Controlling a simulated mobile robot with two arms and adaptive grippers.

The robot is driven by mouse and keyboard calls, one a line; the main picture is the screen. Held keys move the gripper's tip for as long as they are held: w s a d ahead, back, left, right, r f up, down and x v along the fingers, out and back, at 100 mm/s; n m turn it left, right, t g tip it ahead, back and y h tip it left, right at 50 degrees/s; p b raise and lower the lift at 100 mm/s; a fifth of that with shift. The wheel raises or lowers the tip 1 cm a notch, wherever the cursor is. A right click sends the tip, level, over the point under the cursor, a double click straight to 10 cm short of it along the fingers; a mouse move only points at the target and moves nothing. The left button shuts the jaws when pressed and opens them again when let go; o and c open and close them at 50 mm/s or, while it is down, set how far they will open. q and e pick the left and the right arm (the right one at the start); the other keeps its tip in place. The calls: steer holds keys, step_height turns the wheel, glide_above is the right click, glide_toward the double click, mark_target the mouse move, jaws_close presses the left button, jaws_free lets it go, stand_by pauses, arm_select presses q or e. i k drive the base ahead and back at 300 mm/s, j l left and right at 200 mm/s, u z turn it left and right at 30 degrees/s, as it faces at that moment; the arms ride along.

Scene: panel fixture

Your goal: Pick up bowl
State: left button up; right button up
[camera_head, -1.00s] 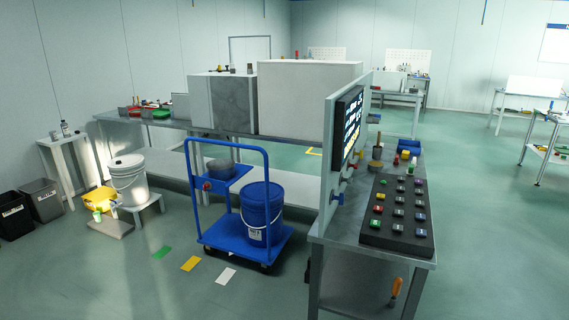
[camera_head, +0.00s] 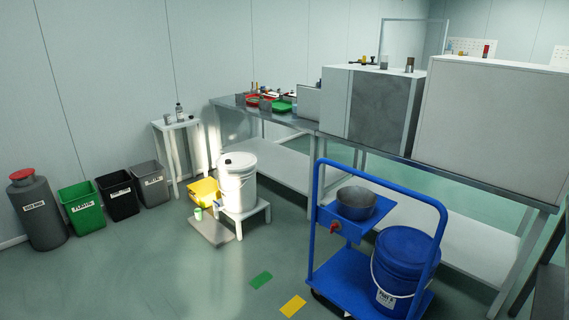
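A grey metal bowl (camera_head: 356,203) sits upright on the small blue shelf (camera_head: 334,221) of a blue push cart (camera_head: 438,262), right of the picture's middle. A red knob or tap (camera_head: 334,227) sticks out of the shelf front just below and left of the bowl. Neither of my grippers shows in the head view.
A blue lidded bucket (camera_head: 406,262) stands on the cart beside the bowl's shelf. A long workbench (camera_head: 305,126) with large boxes runs behind. A white bucket (camera_head: 238,185) stands on a low stool at left. Bins (camera_head: 81,207) line the wall. Floor in front is open.

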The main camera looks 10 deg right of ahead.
mark_target(354, 203)
steer(key=i, duration=0.65)
steer(key=i+j+z, duration=0.1)
steer(key=i, duration=0.55)
steer(key=i+j+z, duration=0.1)
steer(key=i, duration=0.6)
